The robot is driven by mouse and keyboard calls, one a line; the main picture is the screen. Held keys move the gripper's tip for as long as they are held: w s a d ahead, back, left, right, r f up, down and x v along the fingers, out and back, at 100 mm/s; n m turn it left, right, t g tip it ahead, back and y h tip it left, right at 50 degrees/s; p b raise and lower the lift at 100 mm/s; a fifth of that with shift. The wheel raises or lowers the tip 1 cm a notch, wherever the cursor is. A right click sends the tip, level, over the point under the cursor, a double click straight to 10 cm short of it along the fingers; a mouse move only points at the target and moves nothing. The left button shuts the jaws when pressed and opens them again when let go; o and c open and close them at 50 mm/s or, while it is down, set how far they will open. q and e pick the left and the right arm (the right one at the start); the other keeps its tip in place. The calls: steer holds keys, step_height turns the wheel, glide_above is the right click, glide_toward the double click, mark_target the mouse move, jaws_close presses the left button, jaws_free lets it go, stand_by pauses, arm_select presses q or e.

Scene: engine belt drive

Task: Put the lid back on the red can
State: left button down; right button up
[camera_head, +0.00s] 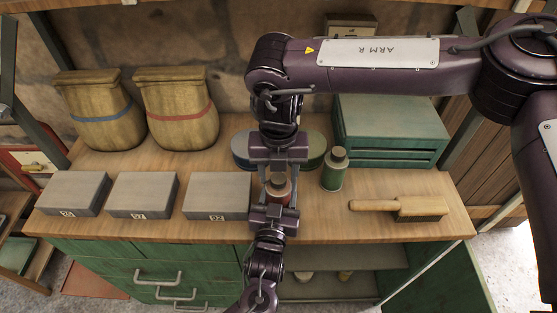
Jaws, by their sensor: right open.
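The red can (279,194) stands near the front middle of the wooden bench top, partly hidden between my two grippers. Its top is mostly covered, and I cannot tell a separate lid. My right gripper (279,168) comes down from behind, just above and behind the can; it is open. My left gripper (273,208) comes up from the bottom edge, just in front of the can. Its fingers are too hidden to tell whether they are open or touch the can.
A green can (335,171) with a dark top stands right of the red can. Behind are blue (240,150) and green (317,148) round tins. Three grey blocks (218,190) lie left, two sacks (176,110) behind them. A brush (400,207) and green box (390,130) are right.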

steer(key=shift+f, duration=0.25)
steer(key=c, duration=1)
steer(key=o, duration=1.2)
steer(key=shift+c, duration=0.2)
step_height(320, 180, up, 12)
